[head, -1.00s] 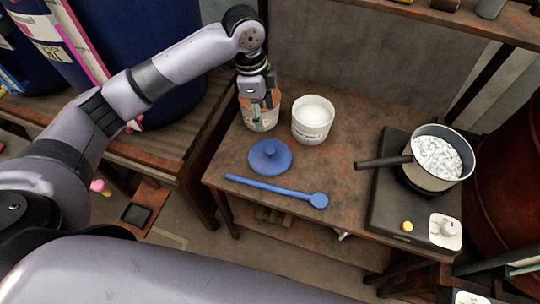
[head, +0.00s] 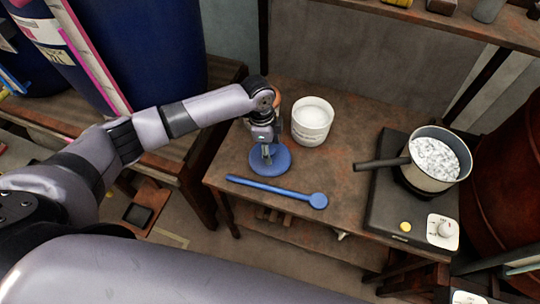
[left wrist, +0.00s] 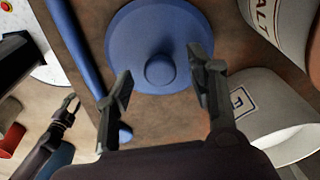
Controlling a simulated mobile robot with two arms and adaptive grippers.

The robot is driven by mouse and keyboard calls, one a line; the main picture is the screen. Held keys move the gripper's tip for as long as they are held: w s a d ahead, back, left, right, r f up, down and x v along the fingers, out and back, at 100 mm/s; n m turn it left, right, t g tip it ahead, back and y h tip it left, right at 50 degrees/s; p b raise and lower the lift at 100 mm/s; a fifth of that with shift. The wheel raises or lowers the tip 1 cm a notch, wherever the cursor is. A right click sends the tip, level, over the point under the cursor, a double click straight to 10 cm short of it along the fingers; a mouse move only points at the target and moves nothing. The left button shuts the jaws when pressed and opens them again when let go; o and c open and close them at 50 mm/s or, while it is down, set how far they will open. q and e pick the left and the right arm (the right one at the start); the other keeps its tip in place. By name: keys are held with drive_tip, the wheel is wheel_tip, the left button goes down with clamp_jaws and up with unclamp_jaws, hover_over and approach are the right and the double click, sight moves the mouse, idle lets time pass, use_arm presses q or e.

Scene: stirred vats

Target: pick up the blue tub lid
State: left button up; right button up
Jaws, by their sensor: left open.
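The blue tub lid (head: 284,161), a round disc with a knob in its middle, lies on the brown table in the head view. My left gripper (head: 268,154) is just above it, pointing down, and hides part of it. In the left wrist view the lid (left wrist: 135,40) shows with its knob between the open fingers of the left gripper (left wrist: 160,80). Nothing is held. A dark gripper at the lower left of that view, apparently my right gripper (left wrist: 70,106), is small and its opening is unclear.
A blue long-handled stirrer (head: 270,188) lies in front of the lid. A white tub (head: 312,115) with white contents stands behind it, beside a partly hidden jar (left wrist: 250,105). A pot (head: 436,160) sits on a dark hotplate (head: 385,205) to the right.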

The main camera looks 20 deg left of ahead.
use_arm(q)
drive_tip(key=shift+d+f, duration=0.1)
drive_tip(key=shift+f, duration=0.85)
drive_tip(key=c, duration=1.1)
drive_tip(key=shift+r, duration=0.1)
drive_tip(key=shift+c, duration=0.2)
